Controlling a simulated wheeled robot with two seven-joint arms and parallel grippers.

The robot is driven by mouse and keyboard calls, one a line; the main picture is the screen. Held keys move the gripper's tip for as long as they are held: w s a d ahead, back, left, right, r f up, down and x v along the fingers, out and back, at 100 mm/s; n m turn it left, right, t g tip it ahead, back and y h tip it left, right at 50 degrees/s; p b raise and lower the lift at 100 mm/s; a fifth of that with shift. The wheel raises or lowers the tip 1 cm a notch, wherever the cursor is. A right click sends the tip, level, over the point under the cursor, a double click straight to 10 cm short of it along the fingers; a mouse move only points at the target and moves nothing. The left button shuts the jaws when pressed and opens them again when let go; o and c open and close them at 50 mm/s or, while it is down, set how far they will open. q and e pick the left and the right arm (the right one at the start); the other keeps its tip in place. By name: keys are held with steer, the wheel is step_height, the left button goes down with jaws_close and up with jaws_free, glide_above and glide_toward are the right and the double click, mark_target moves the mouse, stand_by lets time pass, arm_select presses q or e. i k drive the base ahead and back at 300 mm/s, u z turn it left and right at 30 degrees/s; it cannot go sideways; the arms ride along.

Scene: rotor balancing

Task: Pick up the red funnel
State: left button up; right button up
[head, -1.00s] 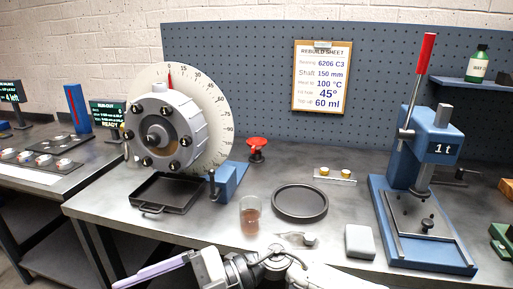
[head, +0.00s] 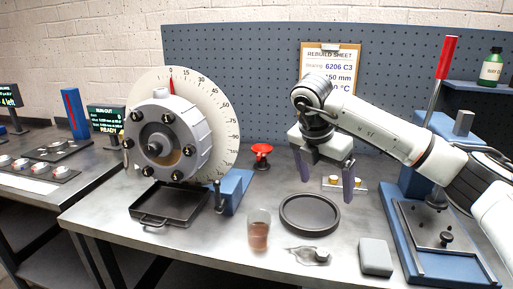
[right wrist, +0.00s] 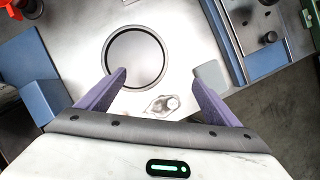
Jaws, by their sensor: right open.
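The red funnel (head: 261,150) stands upright on the bench, behind the blue block and to the right of the graduated disc. A bit of red at the top left edge of the right wrist view (right wrist: 72,3) looks like the same funnel, mostly cut off. My right gripper (head: 326,184) is open and empty, above the bench to the right of the funnel and apart from it. Its two purple fingers also show in the right wrist view (right wrist: 158,77), pointing toward the dark round tray. My left gripper is out of view.
The dark round tray (head: 283,222), a glass of brown liquid (head: 258,236) and a grey box (head: 376,257) are on the bench. The blue block (head: 234,190) is in front of the funnel. The blue press (head: 403,236) stands at right, behind my right arm.

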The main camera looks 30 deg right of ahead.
mark_target(261, 150)
steer(key=i, duration=1.3)
